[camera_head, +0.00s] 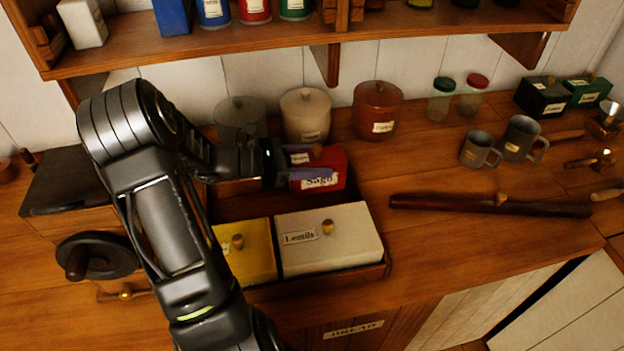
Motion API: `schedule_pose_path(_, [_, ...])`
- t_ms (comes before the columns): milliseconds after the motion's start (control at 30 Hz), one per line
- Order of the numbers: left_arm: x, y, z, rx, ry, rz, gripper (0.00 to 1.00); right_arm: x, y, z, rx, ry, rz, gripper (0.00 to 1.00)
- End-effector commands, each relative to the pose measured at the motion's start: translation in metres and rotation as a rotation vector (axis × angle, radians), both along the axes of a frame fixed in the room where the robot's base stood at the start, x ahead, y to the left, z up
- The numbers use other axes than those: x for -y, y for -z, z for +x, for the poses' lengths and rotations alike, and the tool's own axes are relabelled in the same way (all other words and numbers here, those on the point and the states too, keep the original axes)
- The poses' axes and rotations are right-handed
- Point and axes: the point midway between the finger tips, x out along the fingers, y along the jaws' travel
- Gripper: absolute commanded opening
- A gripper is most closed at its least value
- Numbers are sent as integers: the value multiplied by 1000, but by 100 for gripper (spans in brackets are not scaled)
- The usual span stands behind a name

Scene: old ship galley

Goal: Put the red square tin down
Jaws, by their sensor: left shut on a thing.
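The red square tin (333,166), labelled "Sago", is held in my left gripper (312,170), which is shut on it from the left. The tin shows over the back right part of a wooden tray (385,268), behind a white tin (345,246) labelled "Lentils". I cannot tell whether its underside touches the tray. A yellow tin (260,262) sits at the tray's front left, partly hidden by my left arm. The tray's back left part looks dark and empty. My right gripper is out of view.
A grey canister (240,117), a cream canister (306,113) and a brown canister (377,105) stand close behind the tray. A dark rolling-pin-like rod (450,205) lies to the right. A hand-cranked grinder (95,258) is at left. A shelf (250,52) overhangs the back.

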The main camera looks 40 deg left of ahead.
Motion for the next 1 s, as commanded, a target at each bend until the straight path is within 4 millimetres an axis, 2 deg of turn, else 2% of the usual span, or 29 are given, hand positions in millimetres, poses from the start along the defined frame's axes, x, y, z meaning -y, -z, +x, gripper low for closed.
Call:
schedule_pose_path(367, [0,5,1,1,0,0,0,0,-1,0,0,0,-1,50])
schedule_pose_path(667, [0,42,0,1,1,-2,0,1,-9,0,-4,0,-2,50])
schedule_pose_path(900, [0,45,0,2,0,1,0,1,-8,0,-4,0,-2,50])
schedule_pose_path(933, [0,46,0,1,0,1,56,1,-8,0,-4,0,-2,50])
schedule_pose_path(1000, [0,46,0,1,0,1,62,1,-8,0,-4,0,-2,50])
